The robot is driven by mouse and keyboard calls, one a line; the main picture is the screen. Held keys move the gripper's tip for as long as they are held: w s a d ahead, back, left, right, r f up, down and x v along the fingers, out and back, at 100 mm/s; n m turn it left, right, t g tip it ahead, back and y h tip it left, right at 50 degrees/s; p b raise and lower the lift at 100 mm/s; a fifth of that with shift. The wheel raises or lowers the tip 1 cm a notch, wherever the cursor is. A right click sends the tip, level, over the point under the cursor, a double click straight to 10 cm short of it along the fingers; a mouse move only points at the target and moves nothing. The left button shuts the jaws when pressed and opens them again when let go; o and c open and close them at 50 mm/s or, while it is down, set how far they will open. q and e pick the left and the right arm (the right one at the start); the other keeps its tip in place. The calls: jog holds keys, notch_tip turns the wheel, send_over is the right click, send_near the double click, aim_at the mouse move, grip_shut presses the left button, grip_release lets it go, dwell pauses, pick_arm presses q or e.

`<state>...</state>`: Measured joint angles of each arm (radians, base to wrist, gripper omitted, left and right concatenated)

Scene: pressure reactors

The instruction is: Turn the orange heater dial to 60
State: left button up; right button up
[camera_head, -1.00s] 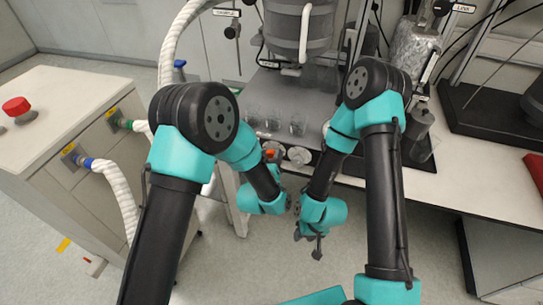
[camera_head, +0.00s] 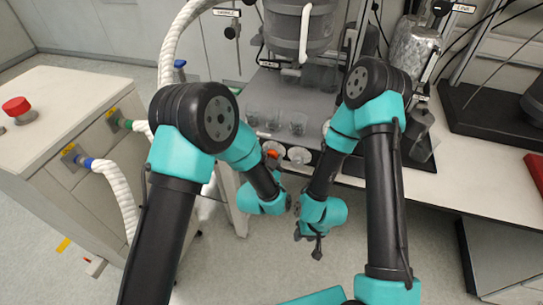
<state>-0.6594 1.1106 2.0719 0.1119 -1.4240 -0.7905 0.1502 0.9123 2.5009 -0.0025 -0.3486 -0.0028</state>
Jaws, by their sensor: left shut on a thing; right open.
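The orange heater dial (camera_head: 273,154) is a small orange knob on a round white plate at the front edge of the grey reactor stand. My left gripper (camera_head: 272,162) is at this dial and shut on it. Its fingers are small and partly hidden by my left forearm. The scale marks and number under the dial are too small to read. My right gripper (camera_head: 316,246) is open and empty, hanging over the floor below and to the right of the dial.
A second round white dial (camera_head: 299,155) sits just right of the orange one. Several glass beakers (camera_head: 298,124) stand on the reactor stand (camera_head: 262,88) behind the dials. A cabinet with a red button (camera_head: 16,106) stands at left. The floor in front is clear.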

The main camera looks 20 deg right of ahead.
pick_arm(q)
jog(key=m, duration=0.6)
jog(key=shift+m, duration=0.3)
jog(key=m, duration=0.6)
dwell(0.3)
jog(key=o, duration=0.9)
